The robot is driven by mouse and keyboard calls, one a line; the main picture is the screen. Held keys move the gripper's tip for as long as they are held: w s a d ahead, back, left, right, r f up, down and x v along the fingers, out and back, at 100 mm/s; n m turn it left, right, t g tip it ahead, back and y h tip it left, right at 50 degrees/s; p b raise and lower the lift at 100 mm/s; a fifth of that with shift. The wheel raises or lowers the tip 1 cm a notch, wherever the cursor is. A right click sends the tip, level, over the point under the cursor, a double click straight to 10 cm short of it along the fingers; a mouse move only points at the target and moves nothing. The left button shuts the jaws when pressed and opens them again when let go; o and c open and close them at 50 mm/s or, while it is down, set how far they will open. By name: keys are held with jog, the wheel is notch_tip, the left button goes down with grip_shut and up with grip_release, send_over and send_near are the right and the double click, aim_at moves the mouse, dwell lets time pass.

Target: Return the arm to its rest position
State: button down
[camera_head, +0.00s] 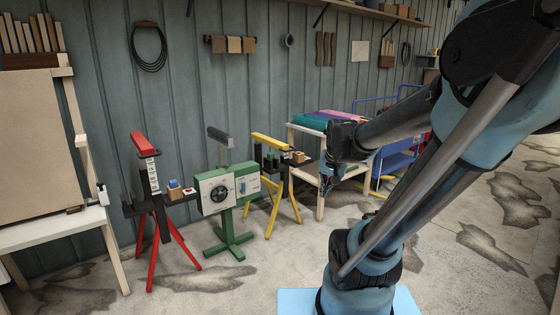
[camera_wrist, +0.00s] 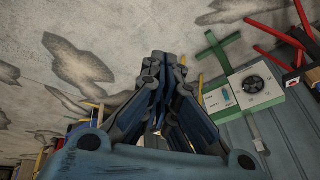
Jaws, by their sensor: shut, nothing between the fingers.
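My arm rises at the right of the head view, with the elbow near the top right. The forearm reaches back to the left, toward the room's middle. My gripper (camera_head: 327,182) points down at its end, in front of the wooden bench. In the wrist view my gripper (camera_wrist: 165,62) has its fingers drawn together at the tips, with nothing between them. It touches nothing that I can see.
A red stand (camera_head: 155,215), a green stand with a dial panel (camera_head: 228,188) and a yellow stand (camera_head: 275,180) stand left of my gripper. A wooden bench (camera_head: 320,205) is behind it. A blue cart (camera_head: 395,160) stands farther back. The floor at front left is clear.

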jog(key=s+d+f+n+g, duration=0.1)
jog(key=s+f, duration=0.2)
jog(key=s, duration=0.4)
jog(key=s+d+f+n+g, duration=0.1)
jog(key=s+d+f+n, duration=0.1)
jog(key=s, duration=0.6)
jog(key=shift+s+d+f+n+h, duration=0.15)
jog(key=shift+s+f+n+h, duration=0.15)
jog(key=shift+f+h, duration=0.15)
